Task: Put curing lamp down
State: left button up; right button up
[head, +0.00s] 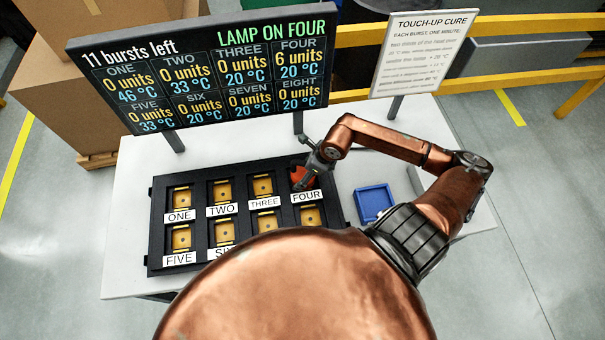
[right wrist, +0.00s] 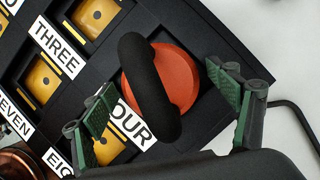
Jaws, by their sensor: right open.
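The curing lamp (right wrist: 185,78), an orange round head with a black handle across it, sits over the bay labelled FOUR in the black tray (head: 157,222). In the head view the lamp (head: 296,180) shows only in part behind my gripper. My right gripper (head: 310,172) is at the lamp. In the right wrist view its two green-padded fingers (right wrist: 165,105) are spread, one on either side of the lamp's handle, with gaps between. The display board (head: 200,70) reads LAMP ON FOUR, 11 bursts left, with FOUR at 6 units and 20 °C. My left gripper is not in view.
A blue tray (head: 374,203) lies on the white table (head: 135,170) right of the black tray. A touch-up cure sign (head: 420,52) stands at the back right. Bays ONE, TWO and THREE hold yellow parts. A dark cable (right wrist: 297,112) runs on the table.

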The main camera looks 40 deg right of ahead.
jog(key=b+v, duration=0.1)
jog(key=v, duration=1)
